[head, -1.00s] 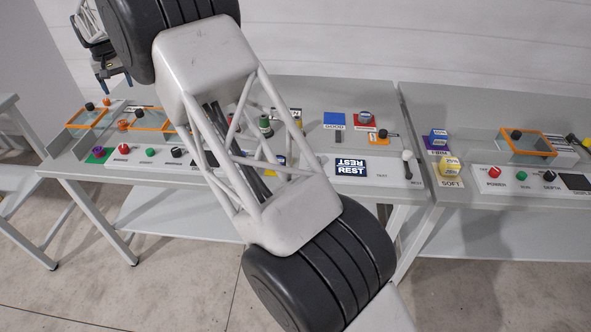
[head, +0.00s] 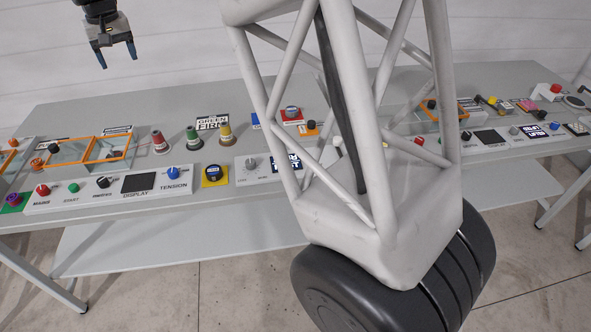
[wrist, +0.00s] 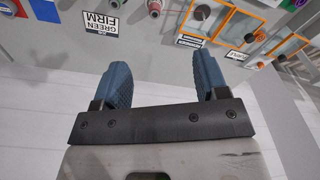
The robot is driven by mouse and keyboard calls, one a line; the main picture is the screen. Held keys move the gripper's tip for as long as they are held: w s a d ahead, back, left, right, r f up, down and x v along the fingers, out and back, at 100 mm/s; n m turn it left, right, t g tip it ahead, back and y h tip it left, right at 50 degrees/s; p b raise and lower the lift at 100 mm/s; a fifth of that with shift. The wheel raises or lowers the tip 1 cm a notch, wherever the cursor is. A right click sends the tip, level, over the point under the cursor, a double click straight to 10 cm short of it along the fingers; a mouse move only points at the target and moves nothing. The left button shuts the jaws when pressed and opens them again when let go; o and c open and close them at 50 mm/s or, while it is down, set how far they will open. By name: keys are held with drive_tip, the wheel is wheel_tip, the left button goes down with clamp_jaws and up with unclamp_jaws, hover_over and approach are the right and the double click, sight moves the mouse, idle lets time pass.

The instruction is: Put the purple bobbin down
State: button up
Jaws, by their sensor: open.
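The purple bobbin (head: 14,198) sits on a green square (head: 12,208) at the table's front left, near the left edge of the head view. My gripper (head: 118,60) is up above the table's back edge, in front of the white wall, well apart from the bobbin. Its two blue fingers are spread with nothing between them, which the wrist view (wrist: 163,68) also shows.
Orange-framed clear boxes (head: 112,144) stand right of the bobbin. A control panel (head: 85,197) with knobs runs along the front edge. Several thread cones (head: 193,137) stand farther right. My arm hides part of the table.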

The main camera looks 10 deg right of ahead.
drive_tip(key=s+d+r+m, duration=0.1)
drive_tip(key=s+d, duration=0.4)
drive_tip(key=d, duration=0.5)
drive_tip(key=s+d+r+m+t, duration=0.1)
drive_tip(key=s+d+r, duration=0.1)
drive_tip(key=s+d, duration=0.6)
drive_tip(key=s+d+r+m, duration=0.1)
drive_tip(key=s+d, duration=0.2)
drive_tip(key=d, duration=0.9)
drive_tip(key=s+d+f+m, duration=0.1)
drive_tip(key=s+d+f, duration=0.2)
drive_tip(key=s+d, duration=0.3)
drive_tip(key=s+d+f, duration=0.4)
drive_tip(key=s+d, duration=0.2)
drive_tip(key=s, duration=0.7)
drive_tip(key=s+d+f+m, duration=0.1)
drive_tip(key=s+d+f, duration=0.3)
drive_tip(key=s, duration=0.5)
drive_tip(key=shift+s+d+m+t+h, duration=0.3)
drive_tip(key=shift+d+t, duration=0.1)
drive_tip(key=shift+d, duration=0.6)
